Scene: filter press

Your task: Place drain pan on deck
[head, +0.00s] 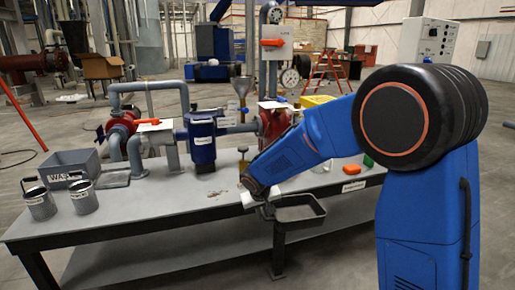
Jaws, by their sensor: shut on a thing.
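The drain pan (301,222) is a dark, shallow rectangular tray at the front edge of the grey deck (170,222), right of the middle. My gripper (262,207) reaches down from the right and is shut on the pan's left end. The pan looks roughly level. Whether its underside touches the deck or is held above it, I cannot tell. My wrist hides part of the deck behind the grip.
On the deck stand two grey pails (83,197), a grey waste bin (72,166), a blue filter housing (201,140) and red pumps with pipes (122,122). A green block (368,161) lies at the right. The deck's front middle is mostly clear.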

